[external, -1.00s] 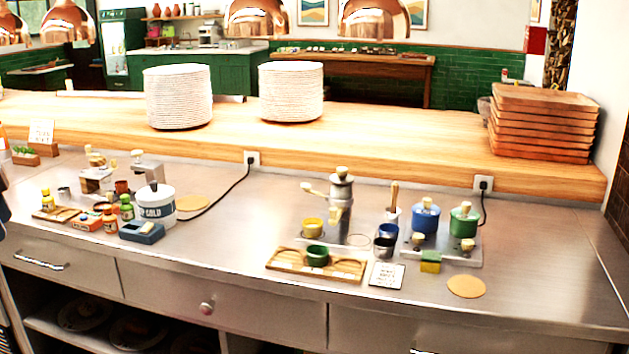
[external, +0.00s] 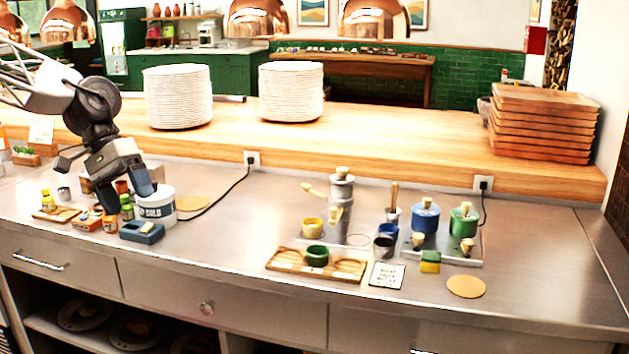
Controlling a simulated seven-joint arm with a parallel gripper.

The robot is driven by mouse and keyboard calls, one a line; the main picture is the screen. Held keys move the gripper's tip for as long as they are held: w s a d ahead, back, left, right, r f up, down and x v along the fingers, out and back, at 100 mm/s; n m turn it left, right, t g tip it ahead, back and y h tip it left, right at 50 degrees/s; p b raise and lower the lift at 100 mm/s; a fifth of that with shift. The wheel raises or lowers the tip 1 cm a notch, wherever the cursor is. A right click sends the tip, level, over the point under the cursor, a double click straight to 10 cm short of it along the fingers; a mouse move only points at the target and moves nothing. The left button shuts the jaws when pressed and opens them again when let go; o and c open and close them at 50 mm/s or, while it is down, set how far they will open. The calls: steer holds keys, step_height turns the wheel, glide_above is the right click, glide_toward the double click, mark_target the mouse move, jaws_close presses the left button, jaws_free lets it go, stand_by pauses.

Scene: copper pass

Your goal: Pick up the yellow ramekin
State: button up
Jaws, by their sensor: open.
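The yellow ramekin (external: 312,227) is a small round cup on the metal counter, at the foot of the grey cylindrical grinder-like device (external: 341,205). It stands just behind the wooden tray. My gripper (external: 118,204) is at the left of the external view, pointing down over the cluster of small bottles. It is open, well to the left of the yellow ramekin and apart from it. My gripper and wrist hide part of the white tub and the things behind it.
A wooden tray (external: 345,270) with a green ramekin (external: 317,255) lies in front of the yellow one. A blue cup (external: 388,231) and blue and green canisters stand to its right. A white tub (external: 160,207) stands near my gripper. Bare counter lies between the tub and the tray.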

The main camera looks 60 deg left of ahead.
steer(key=w+a+f+n+t+h, duration=0.1)
steer(key=w+n, duration=0.1)
steer(key=w, duration=0.4)
steer(key=w+a+f+n+h, duration=0.1)
steer(key=w+f+n, duration=0.1)
steer(key=w, duration=0.4)
steer(key=n+t+h, duration=0.2)
steer(key=n+t, duration=0.4)
steer(key=n, duration=0.7)
glide_toward(321, 228)
steer(key=shift+a, duration=0.65)
steer(key=shift+s, duration=0.1)
steer(key=shift+x, duration=1.25)
steer(key=shift+x, duration=2.6)
